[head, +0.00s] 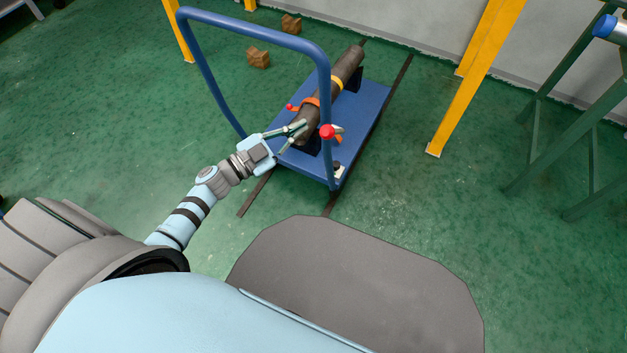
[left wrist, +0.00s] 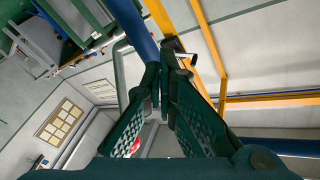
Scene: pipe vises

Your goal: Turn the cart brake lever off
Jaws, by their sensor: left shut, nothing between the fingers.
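The blue cart (head: 357,112) stands on the green floor with a blue push handle (head: 250,29). A red knob (head: 326,131), which looks like the end of the brake lever, shows beside the handle's right post. My left gripper (head: 300,132) is at the near end of the cart, a little left of the red knob and apart from it. Its fingers come together in the left wrist view (left wrist: 160,85) with nothing between them. A blue post (left wrist: 134,28) rises just beyond the fingertips there. The lever's lower part is hard to make out. My right gripper is not in view.
A dark pipe (head: 345,68) lies along the cart, with orange and yellow bands. Dark rails (head: 398,75) run along the floor by the cart. Yellow posts (head: 460,100) and a green stand (head: 540,130) are on the right. Wooden blocks (head: 258,58) lie behind the handle.

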